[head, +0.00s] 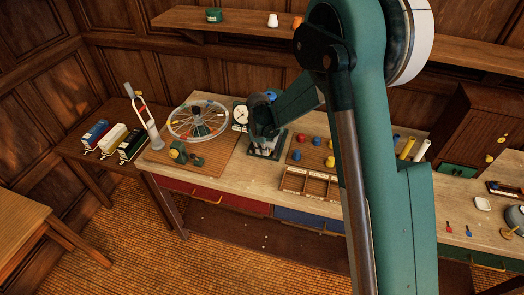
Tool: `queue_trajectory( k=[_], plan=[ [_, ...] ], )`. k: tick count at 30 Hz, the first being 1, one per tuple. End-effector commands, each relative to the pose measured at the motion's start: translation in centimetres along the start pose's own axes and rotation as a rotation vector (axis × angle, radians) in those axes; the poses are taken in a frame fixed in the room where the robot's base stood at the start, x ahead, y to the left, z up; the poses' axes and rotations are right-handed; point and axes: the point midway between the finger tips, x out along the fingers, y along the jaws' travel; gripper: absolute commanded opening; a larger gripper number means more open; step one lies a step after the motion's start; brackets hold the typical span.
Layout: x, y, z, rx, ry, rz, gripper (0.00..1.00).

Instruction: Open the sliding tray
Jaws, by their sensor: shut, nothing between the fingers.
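No single thing is plainly marked as the sliding tray. Under the front edge of the long bench are a red drawer (188,189) and a blue drawer (290,216), both looking closed. A green-fronted drawer (478,258) sits at the right end. A small green drawer front (457,169) shows at the foot of the brown cabinet (470,125). A shallow wooden compartment tray (308,183) lies on the bench top. My gripper (267,148) is above the bench, left of that tray and apart from the drawers; it is shut and empty. My arm hides part of the bench.
A spoked wheel device (197,119) stands left of my gripper, with a dial (241,115) close beside it. A pegboard with colored knobs (312,152) is to the right. Train cars (112,139) sit on a side table. The floor (120,240) in front is clear.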

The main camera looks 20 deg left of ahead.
Motion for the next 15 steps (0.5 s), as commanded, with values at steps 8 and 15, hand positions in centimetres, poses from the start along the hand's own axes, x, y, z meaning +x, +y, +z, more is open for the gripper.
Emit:
queue_trajectory(
  k=[8, 15],
  plan=[
    [0.0, -2.7, -0.1, 0.0, 0.0, -0.002, 0.0],
    [-0.7, -7.0, -0.2, -0.002, 0.001, -0.002, 0.0]
  ],
)
